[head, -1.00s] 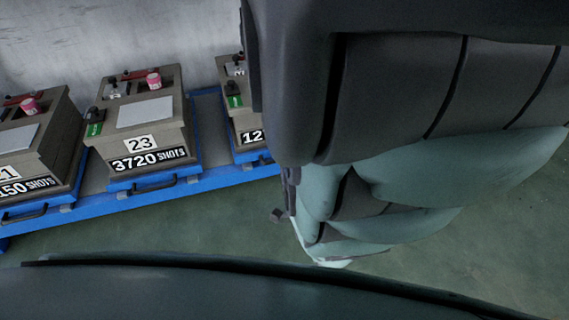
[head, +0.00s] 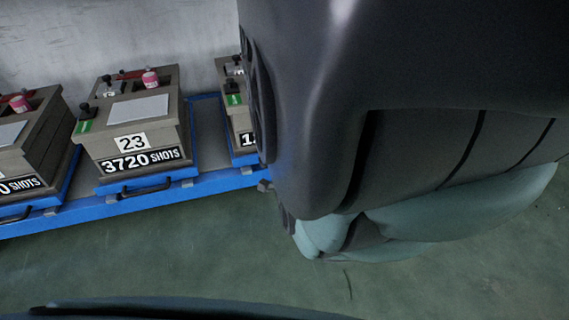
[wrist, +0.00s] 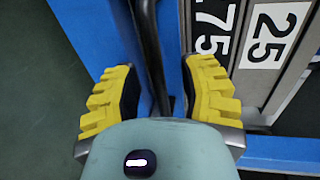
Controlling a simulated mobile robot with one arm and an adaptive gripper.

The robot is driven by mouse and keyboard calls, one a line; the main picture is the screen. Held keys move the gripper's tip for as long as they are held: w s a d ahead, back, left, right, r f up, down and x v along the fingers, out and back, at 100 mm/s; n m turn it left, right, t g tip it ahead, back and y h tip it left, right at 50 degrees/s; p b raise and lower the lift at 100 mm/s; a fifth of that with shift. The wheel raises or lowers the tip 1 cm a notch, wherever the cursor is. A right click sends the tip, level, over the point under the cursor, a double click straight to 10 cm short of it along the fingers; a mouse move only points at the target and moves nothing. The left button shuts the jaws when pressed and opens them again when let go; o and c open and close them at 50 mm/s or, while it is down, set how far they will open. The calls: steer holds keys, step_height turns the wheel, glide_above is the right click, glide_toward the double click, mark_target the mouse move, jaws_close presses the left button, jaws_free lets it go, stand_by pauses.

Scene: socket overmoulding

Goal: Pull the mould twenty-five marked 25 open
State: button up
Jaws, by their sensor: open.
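The mould marked 25 (wrist: 273,37) shows in the wrist view at the upper right, its white number plate turned sideways. A dark bar handle (wrist: 151,55) on the blue front runs down between my gripper's fingers. My gripper (wrist: 158,95) is open, with one yellow-padded finger on each side of the handle. I cannot tell whether either finger touches it. In the head view my arm covers the area to the right, and mould 25 and my gripper's fingers are hidden there.
In the head view, the mould marked 23 (head: 138,125) sits on a blue base with a front handle (head: 146,189). Another mould (head: 22,150) stands to its left, and a partly hidden one (head: 240,112) to its right. Green floor (head: 120,250) in front is clear.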

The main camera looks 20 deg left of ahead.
jaws_close()
stand_by(0.3)
steer(key=shift+s+r, duration=0.1)
steer(key=shift+s, duration=0.05)
stand_by(0.3)
